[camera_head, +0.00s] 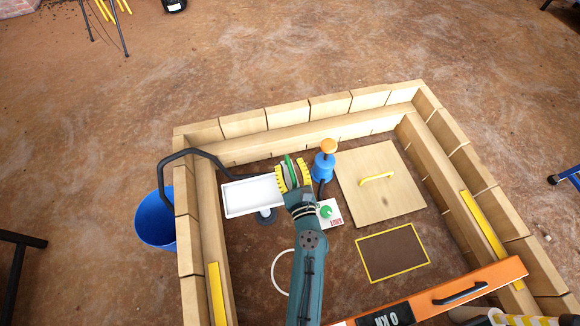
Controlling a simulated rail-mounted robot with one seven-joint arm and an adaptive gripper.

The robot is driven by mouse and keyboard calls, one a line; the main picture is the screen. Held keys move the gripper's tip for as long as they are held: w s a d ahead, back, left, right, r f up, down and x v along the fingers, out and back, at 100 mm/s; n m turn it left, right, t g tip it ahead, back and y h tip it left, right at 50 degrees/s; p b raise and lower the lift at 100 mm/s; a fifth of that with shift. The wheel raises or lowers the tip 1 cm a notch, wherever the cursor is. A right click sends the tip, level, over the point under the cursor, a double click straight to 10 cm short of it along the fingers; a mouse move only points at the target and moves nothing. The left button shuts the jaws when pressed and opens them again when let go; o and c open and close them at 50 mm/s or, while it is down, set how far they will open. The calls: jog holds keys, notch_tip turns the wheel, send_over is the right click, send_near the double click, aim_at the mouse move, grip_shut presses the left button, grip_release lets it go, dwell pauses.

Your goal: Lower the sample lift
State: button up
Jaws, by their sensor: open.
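A white rectangular tray (250,197), which looks like the lift's platform, stands inside the wooden frame at the left, above a round dark blue base (266,216). My gripper (292,176) has yellow fingertips and is at the tray's right end. Its fingers are apart, with a green part (289,165) showing between them; I cannot tell whether they touch it. A blue device (323,168) with an orange knob (328,146) stands just right of my gripper. A white plate (334,219) with a green button (326,211) and red markings lies partly hidden behind my arm.
Wooden block walls (330,107) enclose the work area. A wooden lid (395,192) with a yellow handle and a yellow-edged brown panel (392,252) lie at the right. A black bent bar (172,160) crosses the left wall near a blue bucket (153,222). An orange bar (480,283) spans the front.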

grip_shut()
jog(key=shift+f, duration=0.15)
notch_tip(320, 180, down, 4)
jog(key=b, duration=0.4)
jog(key=shift+f, duration=0.15)
grip_release()
jog(key=shift+r, duration=0.2)
